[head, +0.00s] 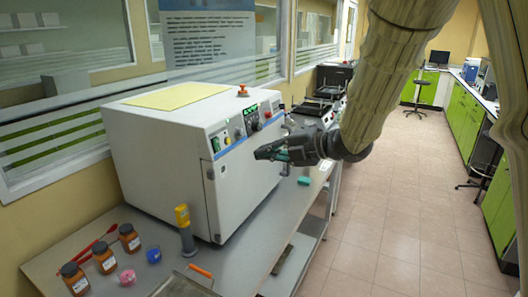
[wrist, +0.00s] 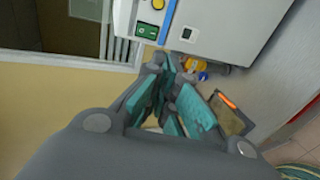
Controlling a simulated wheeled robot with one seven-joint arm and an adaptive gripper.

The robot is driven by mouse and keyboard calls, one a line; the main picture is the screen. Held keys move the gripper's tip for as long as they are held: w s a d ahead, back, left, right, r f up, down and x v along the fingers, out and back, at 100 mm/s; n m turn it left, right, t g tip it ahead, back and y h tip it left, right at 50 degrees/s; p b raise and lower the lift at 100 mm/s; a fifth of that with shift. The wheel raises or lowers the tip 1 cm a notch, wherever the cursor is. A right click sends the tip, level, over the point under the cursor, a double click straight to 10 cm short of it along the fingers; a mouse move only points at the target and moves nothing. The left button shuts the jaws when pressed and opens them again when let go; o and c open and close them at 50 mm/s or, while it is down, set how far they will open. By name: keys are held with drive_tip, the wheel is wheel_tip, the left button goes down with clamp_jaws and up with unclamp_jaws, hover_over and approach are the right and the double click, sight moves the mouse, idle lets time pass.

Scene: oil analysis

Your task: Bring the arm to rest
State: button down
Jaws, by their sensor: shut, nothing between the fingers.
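My gripper (head: 272,153) is at the end of my arm, which comes down from the upper right in the head view. It hangs in the air in front of the right part of the white machine (head: 165,150). Its fingers are shut with nothing between them. In the wrist view the teal finger pads of my gripper (wrist: 168,95) show in the middle, with the machine front (wrist: 225,25) above. I cannot tell from these views how far the fingertips are from the machine.
The grey bench (head: 115,260) holds several brown jars (head: 105,258), a pink item (head: 127,277), a blue item (head: 154,255) and a yellow-topped tool (head: 185,228). An orange-handled pan (head: 185,285) lies at the front.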

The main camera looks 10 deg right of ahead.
drive_tip(key=s+d+f+m+h, duration=0.25)
drive_tip(key=f+m, duration=0.25)
drive_tip(key=f, duration=0.7)
drive_tip(key=s+d+f+m+h, duration=0.25)
drive_tip(key=f+m, duration=0.35)
drive_tip(key=f, duration=0.7)
drive_tip(key=s+d+f+m+h, duration=0.1)
drive_tip(key=s+f+m, duration=0.3)
drive_tip(key=f, duration=0.8)
drive_tip(key=s+d+f+m+g+h, duration=0.35)
drive_tip(key=s+f+m, duration=0.55)
drive_tip(key=s+f, duration=0.7)
drive_tip(key=s+d+f+m+g+h, duration=0.1)
drive_tip(key=s+f+m+g, duration=0.1)
drive_tip(key=s, duration=0.7)
drive_tip(key=s+d+f+m+g+h, duration=0.1)
drive_tip(key=s+d+f+m+g, duration=0.1)
drive_tip(key=s, duration=0.7)
wheel_tip(320, 180, down, 2)
drive_tip(key=shift+s+f+m+g, duration=0.2)
drive_tip(key=shift+s+m+g, duration=0.2)
drive_tip(key=shift+m, duration=0.2)
